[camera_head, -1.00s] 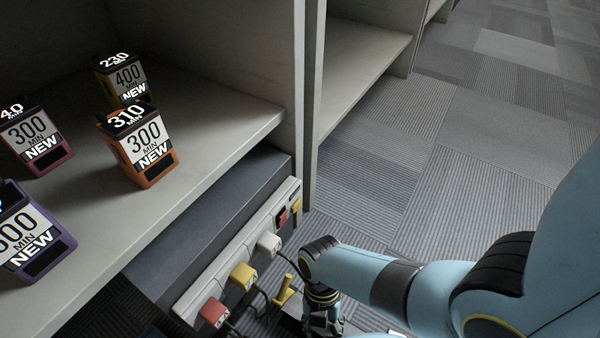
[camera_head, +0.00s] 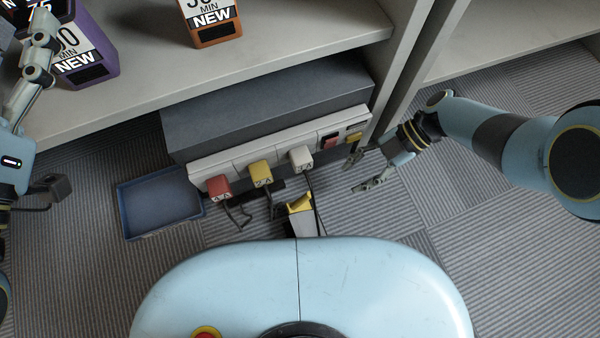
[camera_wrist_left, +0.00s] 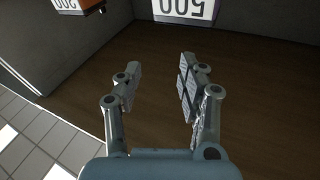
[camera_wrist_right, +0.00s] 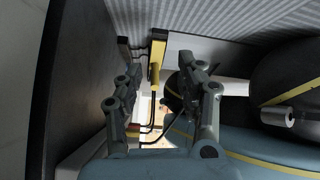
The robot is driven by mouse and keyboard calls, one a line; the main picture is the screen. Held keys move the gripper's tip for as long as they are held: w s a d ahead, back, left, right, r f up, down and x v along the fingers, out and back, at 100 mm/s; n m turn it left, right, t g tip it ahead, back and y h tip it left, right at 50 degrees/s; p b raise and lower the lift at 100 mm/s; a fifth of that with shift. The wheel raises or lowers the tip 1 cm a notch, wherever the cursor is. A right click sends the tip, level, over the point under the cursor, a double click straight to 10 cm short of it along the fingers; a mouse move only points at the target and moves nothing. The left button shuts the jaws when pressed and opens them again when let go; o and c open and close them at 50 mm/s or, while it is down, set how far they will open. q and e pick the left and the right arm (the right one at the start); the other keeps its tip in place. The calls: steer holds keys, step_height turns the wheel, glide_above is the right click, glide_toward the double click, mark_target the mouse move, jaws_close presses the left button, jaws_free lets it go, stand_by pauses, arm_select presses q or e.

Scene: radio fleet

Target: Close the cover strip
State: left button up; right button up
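A long white power strip (camera_head: 285,146) lies along the front of a dark grey box under the shelf. Red (camera_head: 219,187), yellow (camera_head: 260,173) and white (camera_head: 300,158) plugs sit in it, with a red switch (camera_head: 331,141) and a small yellow piece (camera_head: 353,138) at its right end. I cannot tell which part is the cover strip. My right gripper (camera_head: 357,174) is open and empty, just right of and in front of that end. In the right wrist view, a yellow bar (camera_wrist_right: 157,57) shows beyond its open fingers (camera_wrist_right: 157,85). My left gripper (camera_wrist_left: 158,75) is open and empty, away from the strip.
A blue tray (camera_head: 160,204) lies on the carpet left of the strip. A grey holder with a yellow top (camera_head: 300,204) stands before it, near my base. Cables hang from the plugs. Purple (camera_head: 85,50) and orange (camera_head: 210,22) boxes stand on the shelf above.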

mark_target(312, 192)
arm_select(q)
step_height(312, 192, down, 6)
steer(key=s+g+y, duration=0.1)
steer(key=s+g, duration=0.2)
arm_select(e)
steer(key=s+a, duration=0.1)
steer(key=a, duration=0.2)
steer(key=s+a, duration=0.1)
steer(key=a, duration=0.3)
steer(key=s+a, duration=0.2)
steer(key=a, duration=0.1)
steer(key=shift+a+p, duration=0.35)
steer(key=shift+b+x, duration=0.7)
steer(key=shift+x, duration=0.5)
steer(key=shift+b+x, duration=0.55)
steer(key=shift+x, duration=0.5)
steer(key=shift+f, duration=0.1)
arm_select(q)
steer(key=w+d+r+m+t+h, duration=0.1)
steer(key=w+r+t+h, duration=0.2)
steer(key=r+t, duration=0.4)
step_height(312, 192, up, 8)
steer(key=shift+w+r+m, duration=0.2)
steer(key=shift+r+m, duration=0.05)
steer(key=shift+m, duration=0.15)
arm_select(e)
steer(key=shift+c, duration=0.4)
jaws_close()
